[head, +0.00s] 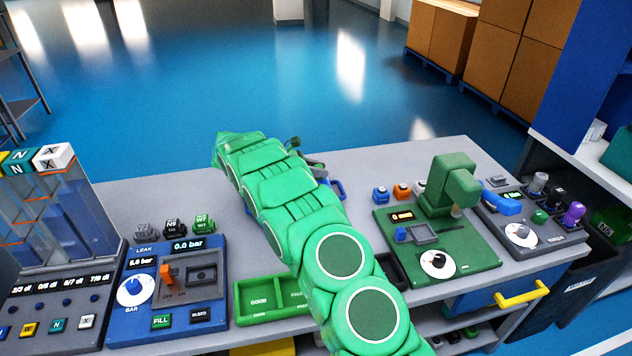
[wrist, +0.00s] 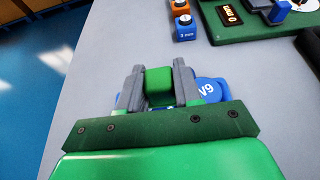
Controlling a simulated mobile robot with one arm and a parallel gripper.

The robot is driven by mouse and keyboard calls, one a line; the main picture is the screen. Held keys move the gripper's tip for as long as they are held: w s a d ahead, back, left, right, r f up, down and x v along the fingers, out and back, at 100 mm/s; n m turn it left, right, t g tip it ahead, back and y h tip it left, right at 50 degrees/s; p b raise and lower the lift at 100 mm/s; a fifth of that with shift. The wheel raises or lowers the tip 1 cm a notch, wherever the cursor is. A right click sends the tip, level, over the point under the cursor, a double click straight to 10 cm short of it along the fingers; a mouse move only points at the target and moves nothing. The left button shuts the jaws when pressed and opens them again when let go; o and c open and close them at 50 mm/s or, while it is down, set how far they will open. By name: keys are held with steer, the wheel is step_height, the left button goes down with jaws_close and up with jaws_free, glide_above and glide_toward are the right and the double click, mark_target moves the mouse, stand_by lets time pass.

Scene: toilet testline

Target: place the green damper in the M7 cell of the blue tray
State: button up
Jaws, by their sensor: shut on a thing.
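My gripper (wrist: 158,88) is shut on a green block, the green damper (wrist: 158,84), which sits between its two grey fingers in the wrist view. A blue piece (wrist: 212,88) with white lettering, perhaps part of the blue tray, shows just right of and behind the fingers. Its lettering looks like "V9", but I cannot be sure. My gripper hides most of it. In the head view a bit of blue (head: 338,188) shows beside my arm, which hides much of the gripper and all of the damper. I cannot make out the M7 cell in either view.
A blue leak tester (head: 190,325) and a green bin (head: 262,312) stand left of my arm. A green press (head: 453,190) and a dark gauge station (head: 545,250) stand right. Several small cubes, including a blue one (wrist: 185,27), lie near the press. The back left worktop (head: 150,195) is clear.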

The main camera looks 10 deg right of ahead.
steer(key=shift+w+d+f, duration=0.1)
steer(key=shift+w+f, duration=0.9)
steer(key=shift+f, duration=0.2)
steer(key=shift+w+f, duration=1)
steer(key=shift+f, duration=0.2)
steer(key=shift+w+f, duration=0.25)
steer(key=shift+f, duration=1.55)
steer(key=o, duration=0.7)
steer(key=shift+f, duration=0.15)
steer(key=shift+o, duration=0.2)
steer(key=shift+a+r, duration=0.25)
steer(key=shift+r, duration=0.05)
steer(key=v, duration=1.1)
steer(key=shift+a, duration=0.2)
